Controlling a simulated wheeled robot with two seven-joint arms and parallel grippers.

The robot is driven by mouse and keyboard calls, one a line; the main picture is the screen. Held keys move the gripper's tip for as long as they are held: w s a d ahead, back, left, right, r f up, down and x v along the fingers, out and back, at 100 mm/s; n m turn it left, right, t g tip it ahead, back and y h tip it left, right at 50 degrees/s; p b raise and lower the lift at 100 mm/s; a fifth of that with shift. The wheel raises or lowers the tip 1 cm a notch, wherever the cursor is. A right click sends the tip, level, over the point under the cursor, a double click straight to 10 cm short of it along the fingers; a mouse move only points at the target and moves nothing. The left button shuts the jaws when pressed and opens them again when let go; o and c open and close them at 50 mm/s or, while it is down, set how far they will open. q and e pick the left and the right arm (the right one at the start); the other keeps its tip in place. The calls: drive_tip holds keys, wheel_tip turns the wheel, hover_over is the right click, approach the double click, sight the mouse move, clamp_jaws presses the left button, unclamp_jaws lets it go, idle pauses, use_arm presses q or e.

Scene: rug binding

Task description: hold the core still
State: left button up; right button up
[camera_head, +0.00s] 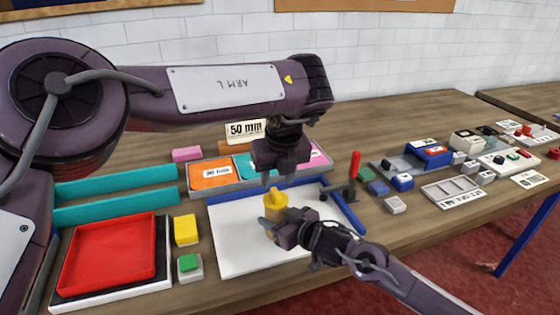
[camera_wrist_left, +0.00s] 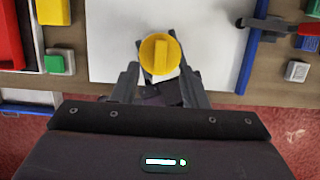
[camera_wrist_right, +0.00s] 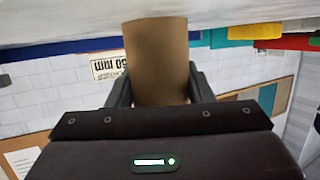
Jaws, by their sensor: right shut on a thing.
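The core is a brown cardboard tube (camera_wrist_right: 158,60), seen close in the right wrist view between the fingers of my right gripper (camera_wrist_right: 155,85). In the head view my right gripper (camera_head: 277,226) is shut on it from the right, over the white board (camera_head: 228,250). A yellow cap with a raised ridge (camera_head: 275,199) sits at the top of the core; it also shows from above in the left wrist view (camera_wrist_left: 160,56). My left gripper (camera_head: 273,178) points down just above the cap. Its fingers are apart and look empty. The core's lower end is mostly hidden in the head view.
A red tray (camera_head: 110,252), a yellow block (camera_head: 186,230) and a green-topped block (camera_head: 189,264) stand at the left. A red-handled tool (camera_head: 352,170) stands right of the board. Small blocks and trays fill the right side. A "50 mm" sign (camera_head: 245,130) is behind.

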sight(276, 192)
use_arm(q)
drive_tip(key=shift+x, duration=2.45)
clamp_jaws()
drive_tip(key=c, duration=0.6)
unclamp_jaws()
drive_tip(key=shift+c, duration=0.2)
clamp_jaws()
drive_tip(key=shift+r, duration=4.25)
